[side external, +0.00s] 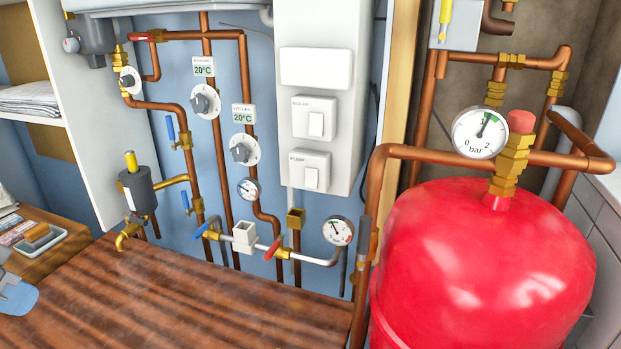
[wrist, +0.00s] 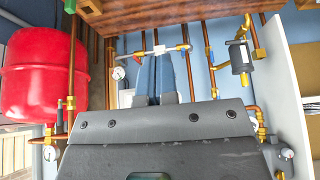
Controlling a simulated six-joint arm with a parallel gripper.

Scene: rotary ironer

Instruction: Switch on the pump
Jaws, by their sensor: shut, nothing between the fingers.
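The pump switch (side external: 311,178) is a white rocker in a box labelled PUMP, low on the white wall panel in the side view. Its rocker position is too small to read. A similar boiler switch (side external: 316,124) sits directly above it. In the wrist view, which looks upside down, my gripper (wrist: 156,62) is shut and empty, pointing toward the blue wall and pipes. A white piece (wrist: 126,98), probably the panel's lower part, shows left of the fingers; the switches are hidden there. In the side view only a blue-grey piece shows at the left edge, possibly mine.
A red tank (side external: 480,265) stands right of the panel, with copper pipes and a bar gauge (side external: 480,133) above it. Thermostat dials (side external: 205,102), valves and a small gauge (side external: 338,231) line the wall. The brown wooden top (side external: 180,290) in front is mostly clear.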

